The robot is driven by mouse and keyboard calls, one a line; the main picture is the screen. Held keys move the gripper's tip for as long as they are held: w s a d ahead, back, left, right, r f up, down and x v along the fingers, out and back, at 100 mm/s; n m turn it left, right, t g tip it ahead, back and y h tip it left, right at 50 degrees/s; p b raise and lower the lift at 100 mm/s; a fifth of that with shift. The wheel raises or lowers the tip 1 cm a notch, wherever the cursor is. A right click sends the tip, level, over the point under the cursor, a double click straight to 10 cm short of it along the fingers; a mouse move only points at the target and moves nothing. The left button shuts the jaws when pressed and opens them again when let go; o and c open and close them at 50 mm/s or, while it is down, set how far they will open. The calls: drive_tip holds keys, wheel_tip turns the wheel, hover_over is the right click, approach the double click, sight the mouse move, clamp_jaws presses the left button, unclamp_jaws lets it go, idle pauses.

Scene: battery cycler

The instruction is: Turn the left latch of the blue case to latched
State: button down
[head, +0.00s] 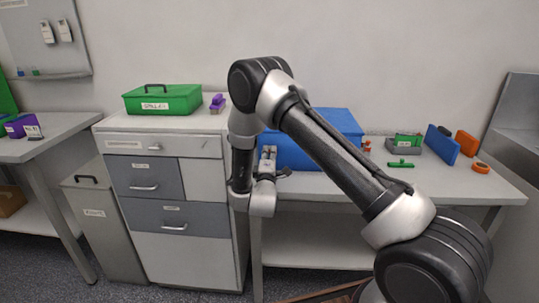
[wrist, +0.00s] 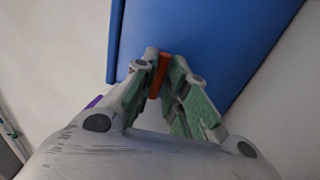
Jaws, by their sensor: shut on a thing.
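The blue case (head: 336,119) stands on the bench behind my arm, which hides much of its front. It also fills the upper middle of the wrist view (wrist: 200,40). In the wrist view an orange-red latch (wrist: 160,77) shows at the case's edge, between my fingertips. My gripper (wrist: 162,68) is shut on this latch. In the head view my gripper (head: 268,157) is at the left part of the case's front. The latch itself is hidden there, and its exact angle is hard to tell.
A drawer cabinet (head: 170,249) stands left of the bench, with a green case (head: 163,101) and a purple object (head: 218,103) on top.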

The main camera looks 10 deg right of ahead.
drive_tip(key=shift+r, duration=0.1)
drive_tip(key=shift+m+g+h, duration=0.45)
drive_tip(key=shift+m+g, duration=0.15)
drive_tip(key=shift+m, duration=2.75)
drive_tip(key=shift+m+g+h, duration=0.5)
drive_tip(key=shift+m+g, duration=0.1)
drive_tip(key=shift+m, duration=2.7)
drive_tip(key=shift+m+g+h, duration=0.45)
drive_tip(key=shift+m+g, duration=0.15)
drive_tip(key=shift+m, duration=2.75)
drive_tip(key=c, duration=1.5)
unclamp_jaws()
